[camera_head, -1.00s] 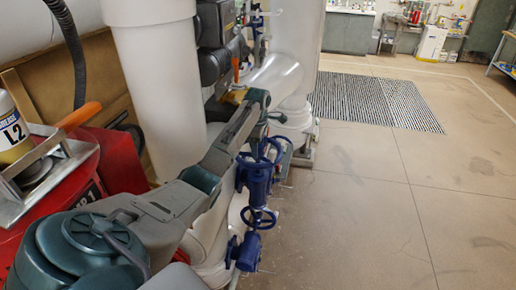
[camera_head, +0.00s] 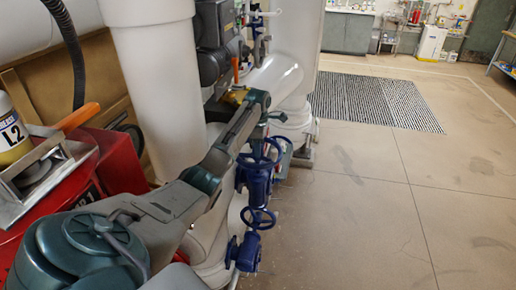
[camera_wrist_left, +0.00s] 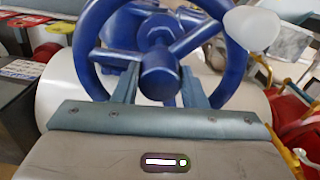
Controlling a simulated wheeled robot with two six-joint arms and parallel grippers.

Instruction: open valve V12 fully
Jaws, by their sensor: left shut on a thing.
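A blue handwheel (camera_wrist_left: 160,55) with spokes and a central hub fills the upper part of the left wrist view. My left gripper (camera_wrist_left: 160,88) has a finger on each side below the hub and is shut on the wheel; the hub hides the exact contact. No V12 label is readable. My right gripper is not in view.
Other blue valves (camera_head: 257,180) with handwheels stand lower down beside the arm. A thick white pipe (camera_head: 155,90) rises behind it. The floor (camera_head: 390,220) at the right is clear.

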